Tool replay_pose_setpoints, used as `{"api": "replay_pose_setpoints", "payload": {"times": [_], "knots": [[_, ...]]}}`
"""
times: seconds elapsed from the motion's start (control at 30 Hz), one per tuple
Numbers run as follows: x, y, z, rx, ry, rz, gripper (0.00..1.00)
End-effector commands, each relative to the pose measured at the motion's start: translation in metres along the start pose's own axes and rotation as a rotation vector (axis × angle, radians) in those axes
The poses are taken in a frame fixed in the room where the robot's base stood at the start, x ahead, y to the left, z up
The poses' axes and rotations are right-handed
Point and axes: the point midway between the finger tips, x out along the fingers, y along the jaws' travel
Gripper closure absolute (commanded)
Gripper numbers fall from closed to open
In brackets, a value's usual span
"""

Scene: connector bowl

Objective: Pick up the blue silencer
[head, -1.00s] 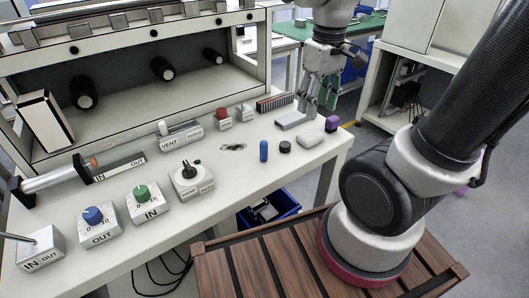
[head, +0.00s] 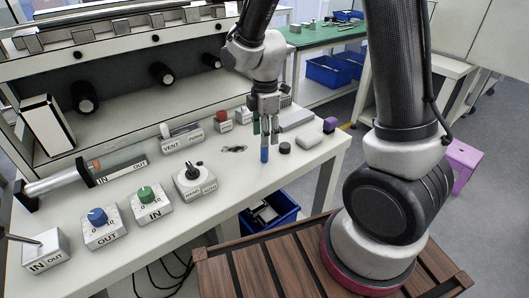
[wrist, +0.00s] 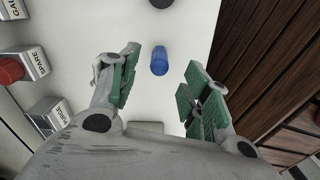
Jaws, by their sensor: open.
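The blue silencer (head: 264,154) is a small blue cylinder standing upright on the white bench top. It also shows in the wrist view (wrist: 160,62), between and just beyond the green finger pads. My gripper (head: 265,125) is open and empty, pointing down above the silencer. In the wrist view my gripper (wrist: 157,88) has one finger on each side of the silencer's line, with clear gaps. In the head view the fingers hide part of the silencer's top, and I cannot tell the exact height between them.
A black round cap (head: 285,148) stands close right of the silencer. A pale rounded block (head: 309,146) and a purple piece (head: 329,125) lie farther right. The bench's front edge is near.

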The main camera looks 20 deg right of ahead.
Motion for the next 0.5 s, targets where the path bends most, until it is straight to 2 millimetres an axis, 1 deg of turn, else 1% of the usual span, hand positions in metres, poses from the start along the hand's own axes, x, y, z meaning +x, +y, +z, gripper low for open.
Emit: {"api": "replay_pose_setpoints", "payload": {"times": [0.2,0.3,0.4,0.5], "knots": [[0.034,-0.001,-0.004,0.001,-0.002,-0.005,0.53],[0.047,-0.001,-0.003,0.002,-0.001,-0.004,0.53],[0.053,0.0,-0.004,0.002,-0.001,-0.002,0.53],[0.054,0.0,-0.004,0.002,0.0,0.0,0.53]]}}
